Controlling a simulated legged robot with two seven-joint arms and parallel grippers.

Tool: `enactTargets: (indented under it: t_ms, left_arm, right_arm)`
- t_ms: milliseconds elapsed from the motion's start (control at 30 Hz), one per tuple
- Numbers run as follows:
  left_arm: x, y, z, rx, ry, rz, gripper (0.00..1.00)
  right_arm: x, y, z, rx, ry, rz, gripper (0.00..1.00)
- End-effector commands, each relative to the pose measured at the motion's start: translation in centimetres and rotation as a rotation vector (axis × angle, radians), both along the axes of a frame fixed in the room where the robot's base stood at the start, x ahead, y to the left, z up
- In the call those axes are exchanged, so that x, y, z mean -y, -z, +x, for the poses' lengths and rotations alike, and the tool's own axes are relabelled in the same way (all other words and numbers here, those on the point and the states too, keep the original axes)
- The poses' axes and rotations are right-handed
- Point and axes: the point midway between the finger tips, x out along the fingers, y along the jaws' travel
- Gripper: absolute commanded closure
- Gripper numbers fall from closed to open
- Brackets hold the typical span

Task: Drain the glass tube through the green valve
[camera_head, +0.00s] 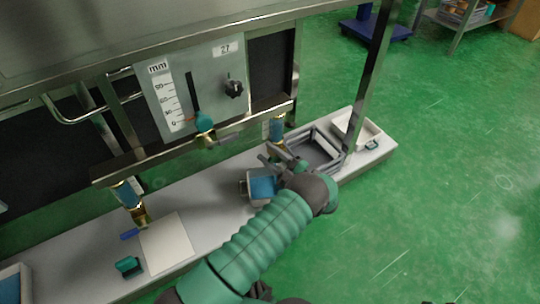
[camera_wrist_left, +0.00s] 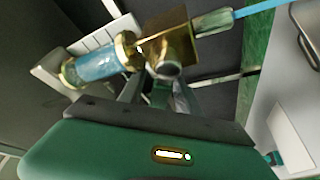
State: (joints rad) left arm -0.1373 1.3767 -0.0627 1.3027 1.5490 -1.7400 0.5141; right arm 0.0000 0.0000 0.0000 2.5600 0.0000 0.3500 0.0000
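The right-hand glass tube (camera_head: 277,127) holds blue liquid; it also shows in the left wrist view (camera_wrist_left: 97,66). Below it is a brass fitting (camera_wrist_left: 170,45) with a greenish spout (camera_wrist_left: 213,20), and a thin blue line runs from the spout. My left gripper (camera_head: 277,160) is at this fitting; the left wrist view shows its fingers (camera_wrist_left: 157,95) on both sides of a small green part. Whether they press on it is unclear. A small container with blue contents (camera_head: 262,186) stands under the gripper. Small dark tips at the lower right edge may be my right gripper (camera_head: 430,302).
Another glass tube (camera_head: 126,192) with a blue lever (camera_head: 130,234) hangs at left above a white sheet (camera_head: 166,244). A grey crate (camera_head: 340,155) and a white tray (camera_head: 371,133) sit right on the ledge. A teal knob (camera_head: 204,121) is below the mm scale.

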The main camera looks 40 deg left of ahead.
Motion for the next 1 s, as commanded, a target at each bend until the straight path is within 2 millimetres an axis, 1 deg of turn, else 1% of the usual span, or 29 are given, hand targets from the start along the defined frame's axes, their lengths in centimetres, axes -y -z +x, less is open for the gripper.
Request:
enactTargets:
  t_ms: [67,167,267,433,600,700,833,1000]
  left_arm:
    - [0.2,-0.1,0.0,0.001,0.001,0.001,0.6]
    - [1.4,0.0,0.0,0.001,0.001,0.001,0.6]
    - [3.7,0.4,-0.2,0.0,0.004,0.0,0.6]
    - [8.6,1.7,-0.6,-0.001,0.004,-0.001,0.6]
    - [13.1,3.1,-0.9,0.0,0.002,0.0,0.6]
    - [15.0,3.6,-1.0,0.001,0.002,-0.001,0.6]
    - [16.2,3.9,-1.1,0.0,0.001,-0.001,0.6]
    - [16.5,3.9,-1.1,-0.002,0.0,0.0,0.6]
  right_arm:
    - [0.0,-0.2,0.0,0.0,0.0,0.0,0.76]
    - [0.0,-0.9,0.0,0.0,0.0,0.0,0.76]
    - [0.0,-1.9,0.0,0.0,0.0,0.0,0.76]
    - [0.0,-3.4,0.0,0.0,0.0,0.0,0.76]
    - [0.0,-3.8,0.0,0.0,0.0,0.0,0.76]
    - [0.0,-3.6,0.0,0.0,0.0,0.0,0.76]
    - [0.0,-3.6,0.0,0.0,0.0,0.0,0.76]
    - [0.0,-3.6,0.0,0.0,0.0,0.0,0.76]
